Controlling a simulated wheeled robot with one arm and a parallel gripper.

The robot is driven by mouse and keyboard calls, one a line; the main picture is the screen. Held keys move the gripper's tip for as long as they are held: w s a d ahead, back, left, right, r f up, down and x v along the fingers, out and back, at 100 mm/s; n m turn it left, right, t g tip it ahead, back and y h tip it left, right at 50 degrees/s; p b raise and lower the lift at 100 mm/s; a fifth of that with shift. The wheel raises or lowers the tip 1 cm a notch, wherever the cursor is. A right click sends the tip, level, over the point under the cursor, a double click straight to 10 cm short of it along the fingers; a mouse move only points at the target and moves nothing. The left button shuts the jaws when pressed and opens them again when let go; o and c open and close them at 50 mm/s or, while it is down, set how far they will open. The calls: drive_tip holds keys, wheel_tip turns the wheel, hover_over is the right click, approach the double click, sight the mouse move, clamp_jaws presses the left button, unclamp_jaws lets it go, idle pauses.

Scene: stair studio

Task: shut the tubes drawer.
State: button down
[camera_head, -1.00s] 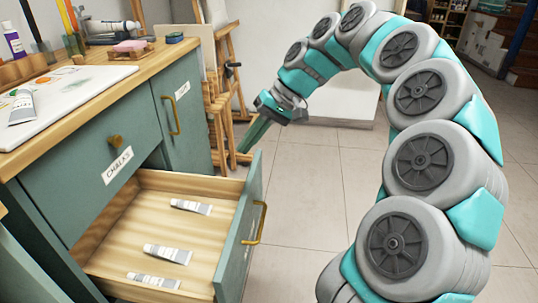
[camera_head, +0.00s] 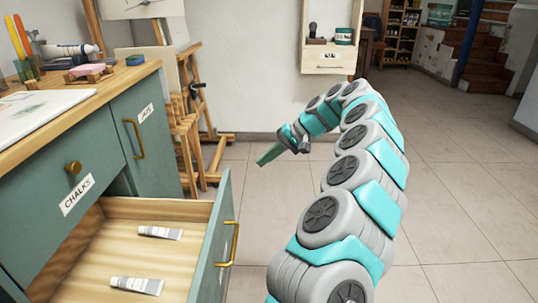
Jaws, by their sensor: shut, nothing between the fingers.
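The open tubes drawer (camera_head: 95,236) juts out of the green cabinet at the lower left, below the drawer labelled CHALKS (camera_head: 76,194). Two grey-white tubes show inside it, one farther back (camera_head: 160,232) and one nearer (camera_head: 137,285). Its front panel (camera_head: 212,262) carries a brass handle (camera_head: 231,243) on the outer face. My gripper (camera_head: 264,158) is shut and empty, pointing down and left. It is in the air beyond and to the right of the drawer front, apart from it. The drawer's near end is cut off by the frame.
A cabinet door (camera_head: 148,140) with a brass handle stands beyond the drawer. Wooden easels (camera_head: 190,130) lean past the cabinet. The worktop (camera_head: 110,85) holds a white board and small art items. Tiled floor (camera_head: 455,215) is clear to the right.

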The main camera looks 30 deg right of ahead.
sight(229, 176)
drive_tip(key=w+a+f, duration=0.1)
drive_tip(key=a, duration=0.1)
drive_tip(key=w+a+f, duration=0.1)
drive_tip(key=a, duration=0.1)
drive_tip(key=w+a+f, duration=0.1)
drive_tip(key=a, duration=0.1)
drive_tip(key=shift+w+a+f+p, duration=0.15)
drive_tip(key=shift+w+f+p, duration=0.1)
drive_tip(key=shift+f+p, duration=0.15)
drive_tip(key=shift+w+a, duration=0.3)
drive_tip(key=shift+a, duration=0.1)
drive_tip(key=w+a+p, duration=0.1)
drive_tip(key=w+a, duration=0.6)
drive_tip(key=a, duration=0.6)
drive_tip(key=w+a+p, duration=0.1)
drive_tip(key=w+a, duration=0.7)
drive_tip(key=a, duration=0.5)
drive_tip(key=shift+w+a, duration=0.15)
drive_tip(key=shift+a, duration=0.15)
drive_tip(key=shift+d, duration=0.1)
